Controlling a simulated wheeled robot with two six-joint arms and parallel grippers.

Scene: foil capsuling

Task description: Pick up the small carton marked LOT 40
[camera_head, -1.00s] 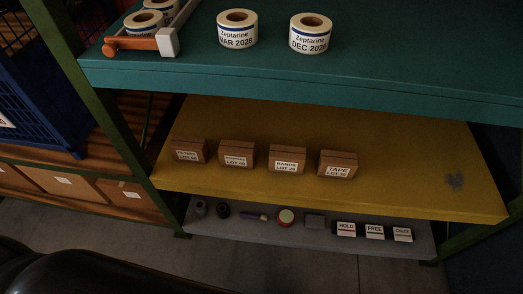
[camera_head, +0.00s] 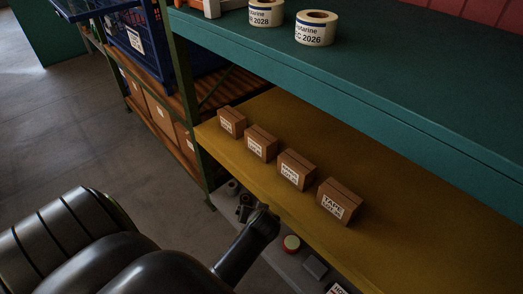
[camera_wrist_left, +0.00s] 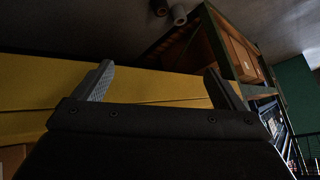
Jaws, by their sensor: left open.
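Several small brown cartons stand in a row on the yellow shelf (camera_head: 420,215). From left to right they are a far-left carton (camera_head: 232,115), a second carton (camera_head: 261,136), a third carton (camera_head: 297,160) and a TAPE carton (camera_head: 343,190) nearest me. The labels are small and blurred, so I cannot tell which reads LOT 40. My dark left arm reaches in from the lower left, ending in front of the yellow shelf's edge, below the cartons. In the left wrist view my left gripper (camera_wrist_left: 160,82) is open, its fingers wide apart with nothing between them, the yellow shelf edge beyond.
A teal shelf (camera_head: 400,85) with white label rolls (camera_head: 316,28) overhangs the cartons. A green post (camera_head: 181,85) stands left of them. The yellow shelf's right part is clear.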

